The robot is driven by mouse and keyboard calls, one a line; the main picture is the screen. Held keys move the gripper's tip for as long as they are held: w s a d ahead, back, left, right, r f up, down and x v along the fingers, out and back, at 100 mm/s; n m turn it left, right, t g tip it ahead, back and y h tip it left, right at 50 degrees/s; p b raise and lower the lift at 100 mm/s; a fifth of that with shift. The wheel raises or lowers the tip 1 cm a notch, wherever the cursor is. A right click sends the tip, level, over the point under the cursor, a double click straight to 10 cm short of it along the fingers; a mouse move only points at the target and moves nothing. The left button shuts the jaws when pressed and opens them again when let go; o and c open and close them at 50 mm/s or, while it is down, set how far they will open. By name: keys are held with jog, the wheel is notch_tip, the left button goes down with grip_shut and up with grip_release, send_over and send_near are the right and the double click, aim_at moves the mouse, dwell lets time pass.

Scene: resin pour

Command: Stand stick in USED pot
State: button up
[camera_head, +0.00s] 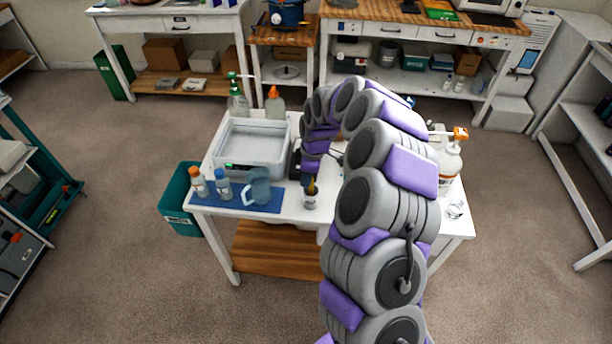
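A small pale pot (311,201) stands near the front edge of the white worktable, with a dark, narrow upright thing at its top. I cannot read any label on it or tell whether that thing is a stick. My arm arches over the right half of the table and its end points down behind this pot. My gripper (311,174) is small and dark there, just above the table. Its fingers are too unclear to show whether they are open or hold anything. No separate stick can be made out.
A teal bin (182,203) is on the floor left.

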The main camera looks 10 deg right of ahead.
jog(key=o, duration=0.4)
jog(key=r+p, duration=0.1)
jog(key=r, duration=0.4)
jog(key=d+r+p, duration=0.1)
jog(key=r, duration=0.5)
jog(key=d+r+p, duration=0.1)
jog(key=r, duration=0.5)
jog(key=shift+s+d, duration=0.2)
jog(key=shift+s, duration=0.1)
